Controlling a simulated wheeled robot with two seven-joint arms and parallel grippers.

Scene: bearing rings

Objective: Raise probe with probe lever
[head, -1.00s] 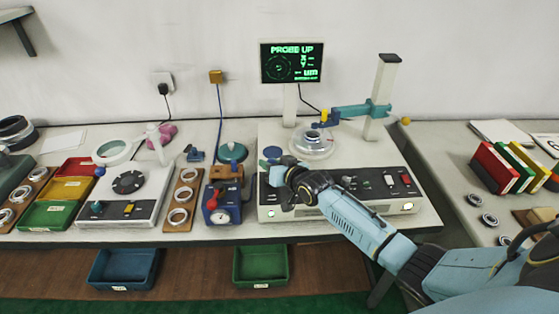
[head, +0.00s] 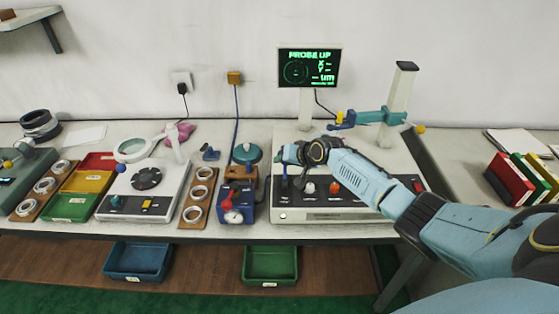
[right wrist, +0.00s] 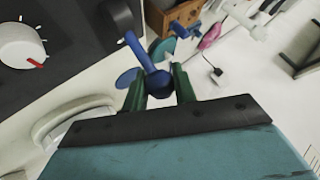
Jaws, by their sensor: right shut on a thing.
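The probe lever (right wrist: 139,52) is blue with a rounded end. In the right wrist view it runs from a black pivot on the dark panel to between the green fingers of my right gripper (right wrist: 159,88), which is shut on its end. In the head view my right gripper (head: 287,153) is above the left end of the console (head: 330,214), with the blue lever (head: 284,172) showing below it. The probe (head: 341,120), blue and yellow, hangs on a teal arm from a white column (head: 398,100). My arm hides the stage under it. My left gripper is not in view.
The screen (head: 309,68) reads PROBE UP. A blue gauge device (head: 236,203) stands close left. Red and green binders (head: 508,180) are at right.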

